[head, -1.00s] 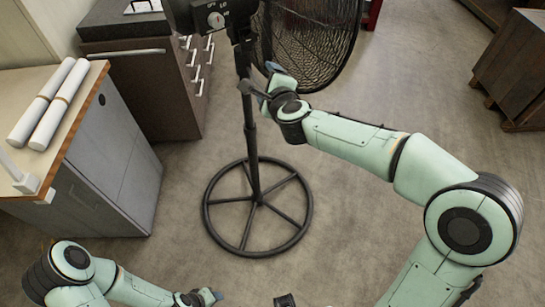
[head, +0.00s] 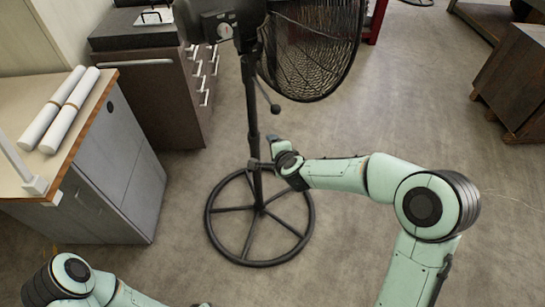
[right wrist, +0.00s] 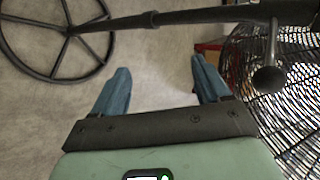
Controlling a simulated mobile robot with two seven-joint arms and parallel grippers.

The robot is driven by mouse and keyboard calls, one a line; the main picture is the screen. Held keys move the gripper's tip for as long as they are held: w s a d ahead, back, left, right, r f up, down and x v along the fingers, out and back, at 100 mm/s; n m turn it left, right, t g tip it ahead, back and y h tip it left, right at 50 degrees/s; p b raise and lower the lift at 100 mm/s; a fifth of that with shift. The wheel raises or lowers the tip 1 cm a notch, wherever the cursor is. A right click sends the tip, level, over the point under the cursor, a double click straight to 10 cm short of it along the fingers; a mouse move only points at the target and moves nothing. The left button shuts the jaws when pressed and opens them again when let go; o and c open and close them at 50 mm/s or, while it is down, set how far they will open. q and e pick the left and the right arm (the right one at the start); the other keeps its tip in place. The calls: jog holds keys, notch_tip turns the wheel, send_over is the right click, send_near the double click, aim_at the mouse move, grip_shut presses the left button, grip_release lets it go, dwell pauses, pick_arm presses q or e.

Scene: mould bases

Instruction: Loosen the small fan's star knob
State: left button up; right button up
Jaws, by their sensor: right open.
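The black fan stands on a pole (head: 253,125) with a round spoked base (head: 312,215). Its cage (head: 315,50) is at the top. A dark knob on a short stem (head: 275,109) sticks out from the pole below the cage. In the right wrist view the knob (right wrist: 268,80) is right of the fingers, its end looking rounded; I cannot make out a star shape. My right gripper (head: 264,152) is open and empty, lower than the knob beside the pole. Its two blue fingers (right wrist: 163,70) point towards the pole, apart from the knob. My left gripper (head: 201,304) is barely in view at the bottom edge.
A bench with white rolls (head: 70,110) stands at the left, with a dark drawer cabinet (head: 150,95) behind it. A wooden crate (head: 515,85) is at the far right. The floor around the fan base is mostly clear.

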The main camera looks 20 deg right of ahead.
pick_arm(q)
jog(key=shift+a, duration=0.1)
pick_arm(e)
jog(key=shift+s+f+n+g, duration=0.15)
jog(key=shift+f, duration=0.4)
jog(key=shift+s+f+n+g, duration=0.15)
jog(key=shift+f, duration=0.35)
